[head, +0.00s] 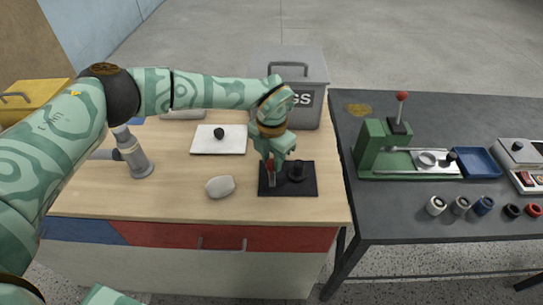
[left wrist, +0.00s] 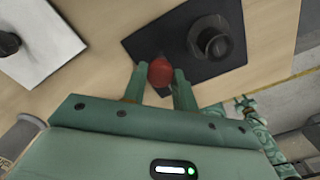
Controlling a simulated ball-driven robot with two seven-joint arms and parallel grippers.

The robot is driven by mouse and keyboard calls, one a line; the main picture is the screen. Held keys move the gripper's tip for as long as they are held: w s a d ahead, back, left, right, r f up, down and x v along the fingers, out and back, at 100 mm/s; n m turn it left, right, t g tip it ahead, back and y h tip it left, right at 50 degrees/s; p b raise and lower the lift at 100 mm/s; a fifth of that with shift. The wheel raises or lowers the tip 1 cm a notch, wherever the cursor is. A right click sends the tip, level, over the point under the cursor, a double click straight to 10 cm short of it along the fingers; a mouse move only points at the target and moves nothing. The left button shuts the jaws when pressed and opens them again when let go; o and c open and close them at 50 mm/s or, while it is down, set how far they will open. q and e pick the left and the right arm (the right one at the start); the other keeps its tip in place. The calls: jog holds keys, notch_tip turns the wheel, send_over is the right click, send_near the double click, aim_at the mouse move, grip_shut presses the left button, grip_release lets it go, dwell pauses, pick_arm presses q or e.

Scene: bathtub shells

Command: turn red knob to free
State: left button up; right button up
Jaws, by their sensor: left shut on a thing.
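A red knob (left wrist: 161,71) sits at the edge of a black plate (head: 308,188) on the wooden table; the plate also shows in the left wrist view (left wrist: 170,40). My left gripper (head: 271,171) points down over the plate's left part. In the left wrist view, its two fingers (left wrist: 160,82) stand on either side of the red knob and are shut on it. The knob's lower part is hidden by the fingers. A black round knob (head: 297,170) stands on the plate to the right of the gripper.
A white board (head: 218,146) with a black knob and a pale stone (head: 220,186) lie left of the plate. A grey bin (head: 310,70) stands behind. A dark table (head: 400,222) with a green press (head: 377,150) and several small rings is at right.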

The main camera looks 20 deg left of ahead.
aim_at(272, 162)
pick_arm(q)
jog(key=shift+m, duration=0.5)
jog(key=o, duration=1)
notch_tip(272, 162, up, 16)
jog(key=shift+r+p, duration=0.2)
jog(key=shift+p, duration=0.85)
